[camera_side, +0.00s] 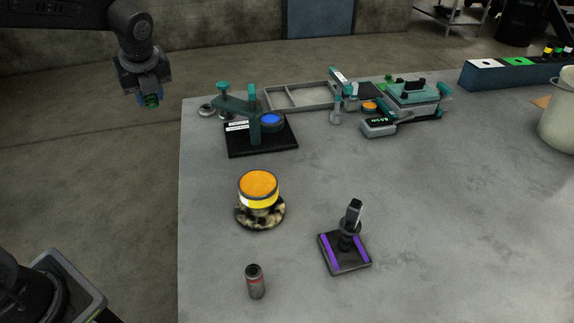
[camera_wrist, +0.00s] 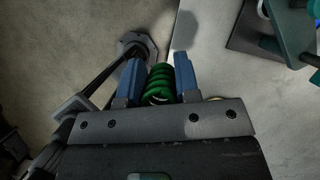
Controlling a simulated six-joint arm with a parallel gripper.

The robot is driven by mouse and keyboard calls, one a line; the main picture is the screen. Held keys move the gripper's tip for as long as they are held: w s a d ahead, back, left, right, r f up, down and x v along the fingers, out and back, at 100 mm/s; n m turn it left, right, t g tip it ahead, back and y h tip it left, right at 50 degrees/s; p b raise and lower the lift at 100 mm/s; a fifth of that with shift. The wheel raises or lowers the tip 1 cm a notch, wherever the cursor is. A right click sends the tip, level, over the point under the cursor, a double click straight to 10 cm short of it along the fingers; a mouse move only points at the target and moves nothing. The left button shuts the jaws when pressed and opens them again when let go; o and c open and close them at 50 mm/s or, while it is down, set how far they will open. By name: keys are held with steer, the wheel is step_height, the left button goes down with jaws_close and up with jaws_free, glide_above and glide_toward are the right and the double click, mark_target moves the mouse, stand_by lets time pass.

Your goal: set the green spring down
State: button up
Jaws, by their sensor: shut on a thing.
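My gripper (camera_side: 149,97) is up at the left in the side view, off the left edge of the table. It is shut on the green spring (camera_side: 151,101), of which only a small part shows there. In the wrist view the green spring (camera_wrist: 161,83) sits between the two blue fingers of my gripper (camera_wrist: 160,75), with its coils visible. The bare floor shows beyond the spring, and the edge of the grey table (camera_wrist: 229,75) runs along the right.
On the table (camera_side: 430,230) stand a teal press on a black base (camera_side: 262,140), an orange-topped cylinder (camera_side: 258,188), a purple-striped stand (camera_side: 345,250) and a small dark can (camera_side: 255,282). Behind are a grey divided tray (camera_side: 300,97) and a blue rack (camera_side: 510,76). The table's right front is clear.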

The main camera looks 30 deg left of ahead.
steer(key=r, duration=0.3)
steer(key=shift+w+d, duration=0.15)
steer(key=shift+w, duration=0.1)
steer(key=w+d+m+t+h, duration=0.1)
steer(key=w+d+m, duration=0.4)
steer(key=w+d, duration=0.55)
steer(key=m+t+h, duration=0.1)
steer(key=m+h, duration=0.1)
steer(key=m, duration=0.3)
glide_above(293, 162)
steer(key=s, duration=0.1)
steer(key=f, duration=1.7)
steer(key=shift+s+d+f, duration=0.15)
steer(key=shift+s+f, duration=0.05)
steer(key=shift+f, duration=2.25)
steer(key=shift+f, duration=0.1)
steer(key=o, duration=0.9)
